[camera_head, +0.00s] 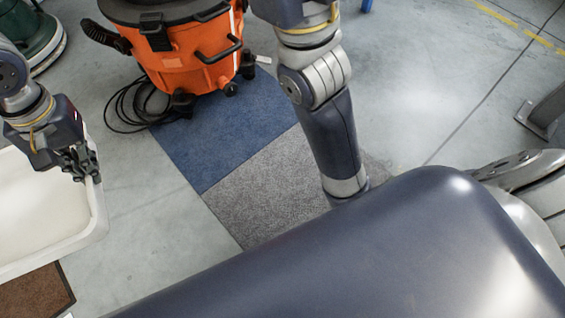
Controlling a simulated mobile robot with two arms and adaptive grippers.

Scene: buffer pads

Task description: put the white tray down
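The white tray (98,222) is at the left edge of the head view, partly cut off by the frame. Its inside looks empty where I can see it. My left gripper (88,172) is at the tray's far right rim, with its fingers closed around the rim. I cannot tell clearly whether the tray hangs above the floor or touches something below. My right gripper is not visible. An arm of mine runs down the middle, and its end is hidden behind my own body.
An orange vacuum (185,55) with a black hose stands at the back. A blue mat (220,130) and a grey mat (265,190) lie on the floor. A brown mat (35,293) is at lower left. A green machine (30,35) is at upper left.

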